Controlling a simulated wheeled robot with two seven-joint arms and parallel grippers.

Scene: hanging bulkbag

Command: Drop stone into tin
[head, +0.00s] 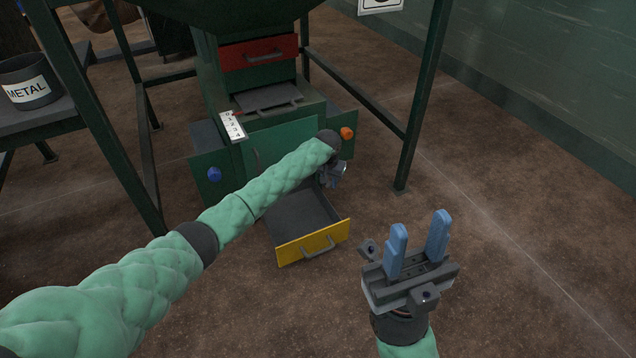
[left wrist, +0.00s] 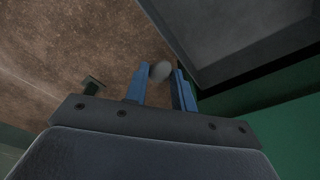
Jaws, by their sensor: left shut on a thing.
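The stone (left wrist: 160,71) is a pale grey rounded lump between the blue fingers of my left gripper (left wrist: 161,78) in the left wrist view. The left gripper is shut on it. In the head view my left gripper (head: 335,175) is near the green cabinet's right side, above the open yellow drawer; its fingers and the stone are mostly hidden by my arm. A dark round tin (head: 30,92) labelled METAL stands at the far left, well away from the left gripper. My right gripper (head: 418,230) is open and empty at the lower right, blue fingers apart.
The yellow-fronted drawer (head: 314,243) is pulled out low on the green cabinet (head: 285,138). Above are a red drawer (head: 258,53), a grey handled tray (head: 266,98) and a numbered scale (head: 232,126). Dark frame legs (head: 425,95) surround the cabinet. The brown floor at right is clear.

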